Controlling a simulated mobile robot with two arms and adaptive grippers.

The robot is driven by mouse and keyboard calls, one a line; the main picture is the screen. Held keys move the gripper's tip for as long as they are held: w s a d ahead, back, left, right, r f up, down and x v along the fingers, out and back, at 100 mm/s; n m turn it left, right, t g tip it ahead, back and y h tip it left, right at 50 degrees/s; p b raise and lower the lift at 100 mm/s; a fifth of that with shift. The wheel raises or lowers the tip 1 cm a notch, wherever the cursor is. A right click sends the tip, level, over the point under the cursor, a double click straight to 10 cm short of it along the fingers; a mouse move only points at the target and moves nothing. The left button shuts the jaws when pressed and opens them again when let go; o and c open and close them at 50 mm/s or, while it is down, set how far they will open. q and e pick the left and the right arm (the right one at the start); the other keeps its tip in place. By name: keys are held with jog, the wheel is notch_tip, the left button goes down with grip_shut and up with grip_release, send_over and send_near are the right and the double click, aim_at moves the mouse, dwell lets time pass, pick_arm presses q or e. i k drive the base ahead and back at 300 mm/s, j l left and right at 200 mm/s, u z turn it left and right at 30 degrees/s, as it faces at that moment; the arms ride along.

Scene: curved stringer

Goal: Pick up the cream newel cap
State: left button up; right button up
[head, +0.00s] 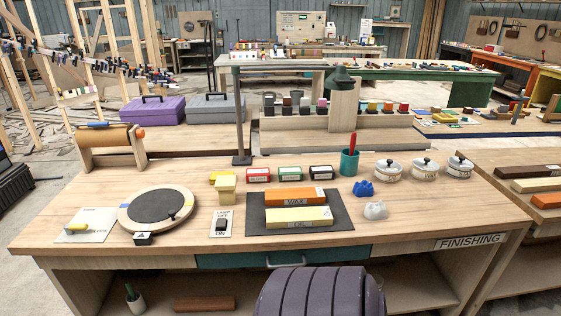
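A cream block with a wider square top (225,187), which looks like the newel cap, stands upright on the wooden workbench (170,180), left of the middle. It is just behind the small switch plate (221,223). A yellow item (219,176) sits right behind it and is partly hidden by it. Neither of my grippers is in view.
A round dark turntable (156,206) lies to its left. A dark mat (340,213) with orange and yellow blocks lies to its right. A thin dark post (240,115) rises behind it. Small labelled boxes (290,174) and lidded jars (424,168) stand further right.

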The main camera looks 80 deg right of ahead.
aim_at(226, 185)
jog(key=z, duration=2)
